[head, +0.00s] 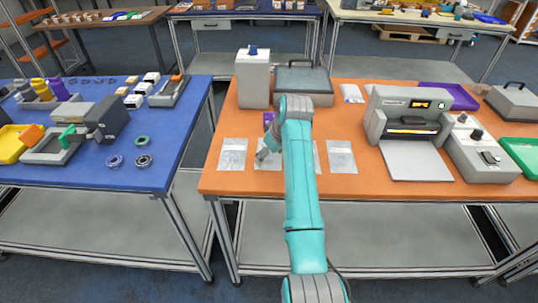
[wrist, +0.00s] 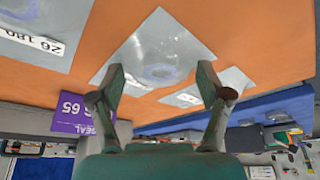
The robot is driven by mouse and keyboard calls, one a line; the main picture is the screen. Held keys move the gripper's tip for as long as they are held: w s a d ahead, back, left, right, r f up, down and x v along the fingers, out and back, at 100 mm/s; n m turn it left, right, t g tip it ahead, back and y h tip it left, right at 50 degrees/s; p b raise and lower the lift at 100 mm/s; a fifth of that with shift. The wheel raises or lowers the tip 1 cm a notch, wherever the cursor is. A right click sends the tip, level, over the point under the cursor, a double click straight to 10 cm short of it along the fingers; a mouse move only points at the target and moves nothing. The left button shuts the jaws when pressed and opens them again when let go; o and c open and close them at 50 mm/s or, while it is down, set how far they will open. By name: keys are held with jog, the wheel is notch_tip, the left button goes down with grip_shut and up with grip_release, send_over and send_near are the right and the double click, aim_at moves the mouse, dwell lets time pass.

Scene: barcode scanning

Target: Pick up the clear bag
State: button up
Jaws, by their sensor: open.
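Several clear bags lie flat in a row on the orange table. The leftmost clear bag (head: 232,154) is fully visible in the head view, and the rightmost (head: 341,157) lies to the right of my arm. My gripper (head: 264,153) is low over the bag between the leftmost one and my arm, partly covering it. In the wrist view my gripper (wrist: 162,77) is open and empty, its fingers spread toward a clear bag (wrist: 160,47). Another clear bag (wrist: 222,84) is partly behind the right finger. Whether the fingertips touch the table cannot be told.
A purple sign (wrist: 76,115) stands close to the left finger in the wrist view. A grey box (head: 253,79) and a dark-lidded case (head: 303,80) stand behind the bags. A sealing machine (head: 405,120) is to the right. The orange table's front edge is near.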

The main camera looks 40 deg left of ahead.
jog(key=c, duration=1.3)
jog(key=shift+r, duration=0.1)
